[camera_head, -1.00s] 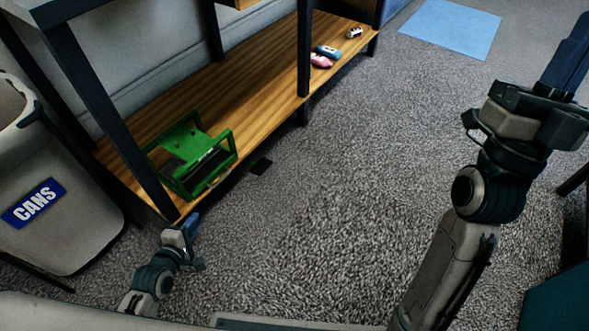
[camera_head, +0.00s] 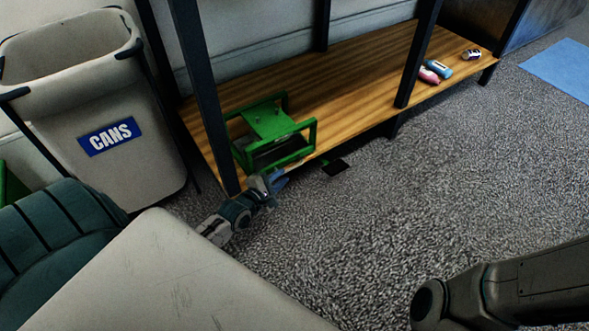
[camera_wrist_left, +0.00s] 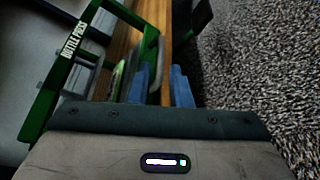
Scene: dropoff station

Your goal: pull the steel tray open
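The green bottle press (camera_head: 270,118) stands on the low wooden shelf, and its green frame with "BOTTLE PRESS" lettering shows in the left wrist view (camera_wrist_left: 62,75). The steel tray (camera_head: 280,152) sits low inside this frame, mostly hidden. A grey loop handle (camera_wrist_left: 158,48) at the press's front reaches toward my blue fingers in the wrist view. My left gripper (camera_head: 277,180) is at the shelf's front edge, just in front of the press. Its fingers (camera_wrist_left: 160,88) stand apart, with the handle's near end seemingly between them; contact cannot be told. My right gripper is out of view.
A grey bin marked CANS (camera_head: 150,170) stands left of the shelf (camera_head: 350,90). A dark shelf post (camera_head: 205,100) rises close beside the press. Small bottles or cans (camera_head: 437,68) lie at the shelf's right.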

